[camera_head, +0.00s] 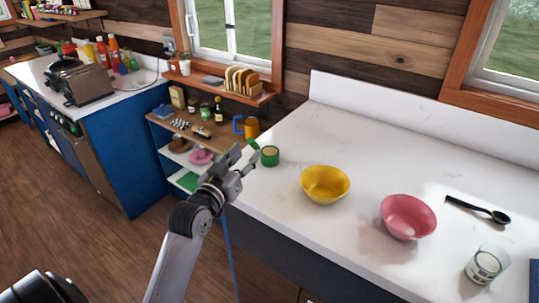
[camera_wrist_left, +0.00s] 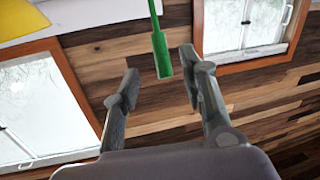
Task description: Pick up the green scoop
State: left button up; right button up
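The green scoop (camera_head: 270,156) is near the left end of the white counter, left of the yellow bowl. Its round cup shows a tan inside, and a short length of its handle points up and left. In the left wrist view the green handle (camera_wrist_left: 161,52) comes down from the top edge, its end between the fingertips with gaps on both sides. My left gripper (camera_head: 246,163) is open beside the scoop; its fingers also show spread in the left wrist view (camera_wrist_left: 160,64). The scoop's cup is outside the wrist view. My right gripper is not in view.
A yellow bowl (camera_head: 326,184), a pink bowl (camera_head: 408,217), a black spoon (camera_head: 478,210) and a glass jar (camera_head: 486,264) stand along the counter (camera_head: 390,150) to the right. A low shelf unit with an orange mug (camera_head: 252,128) adjoins on the left. The back counter strip is clear.

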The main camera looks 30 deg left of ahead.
aim_at(255, 145)
pick_arm(q)
jog(key=w, duration=0.2)
jog(key=w+p, duration=0.1)
jog(key=w+a+p, duration=0.1)
jog(key=w, duration=0.1)
jog(key=shift+w+f, duration=0.2)
jog(key=shift+w, duration=0.15)
jog(key=shift+w+f, duration=0.15)
jog(key=shift+w, duration=0.2)
grip_shut()
dwell(0.3)
